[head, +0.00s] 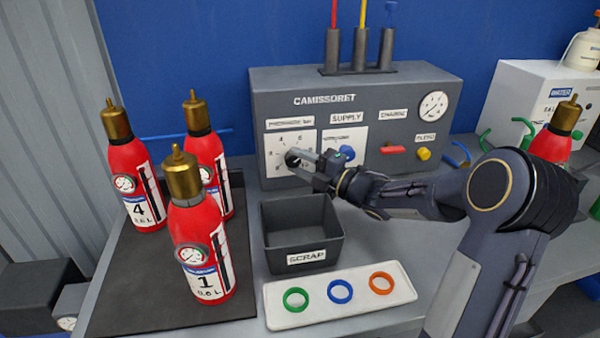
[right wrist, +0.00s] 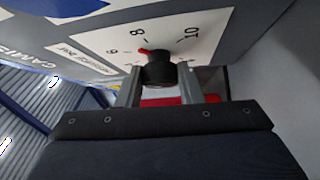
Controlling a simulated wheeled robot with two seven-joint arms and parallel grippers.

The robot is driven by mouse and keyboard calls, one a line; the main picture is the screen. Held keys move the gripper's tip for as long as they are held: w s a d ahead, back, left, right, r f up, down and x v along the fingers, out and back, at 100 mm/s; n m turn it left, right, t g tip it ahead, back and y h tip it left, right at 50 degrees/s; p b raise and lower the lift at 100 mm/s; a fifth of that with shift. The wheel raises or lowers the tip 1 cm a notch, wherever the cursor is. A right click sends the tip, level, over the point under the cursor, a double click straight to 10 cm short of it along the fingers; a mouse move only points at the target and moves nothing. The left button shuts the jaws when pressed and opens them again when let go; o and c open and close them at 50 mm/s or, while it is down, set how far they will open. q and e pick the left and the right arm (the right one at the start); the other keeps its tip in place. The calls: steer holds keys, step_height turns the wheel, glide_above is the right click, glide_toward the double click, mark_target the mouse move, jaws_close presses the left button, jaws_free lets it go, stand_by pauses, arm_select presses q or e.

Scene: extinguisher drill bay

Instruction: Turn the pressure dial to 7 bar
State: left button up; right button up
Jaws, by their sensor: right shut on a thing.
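The pressure dial is a dark round knob (head: 292,158) on a white numbered plate (head: 281,140) at the left of the grey panel. In the right wrist view the knob (right wrist: 159,73) is between the two fingers of my right gripper (right wrist: 160,85). That gripper (head: 299,162) is shut on the knob. The knob's red mark (right wrist: 144,49) points to the side of 8 towards 6; its exact reading is hard to tell. The numbers 6, 8 and 10 show around it. My left gripper is not in view.
A grey SCRAP bin (head: 335,235) stands below the dial. A white tray (head: 408,292) with green, blue and orange rings lies in front. Several red extinguishers (head: 186,225) stand on a dark mat at left. A red lever (head: 394,150) and yellow knob (head: 424,154) are right of the dial.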

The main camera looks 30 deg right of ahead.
stand_by(0.4)
steer(key=o, duration=1)
steer(key=shift+c, duration=0.2)
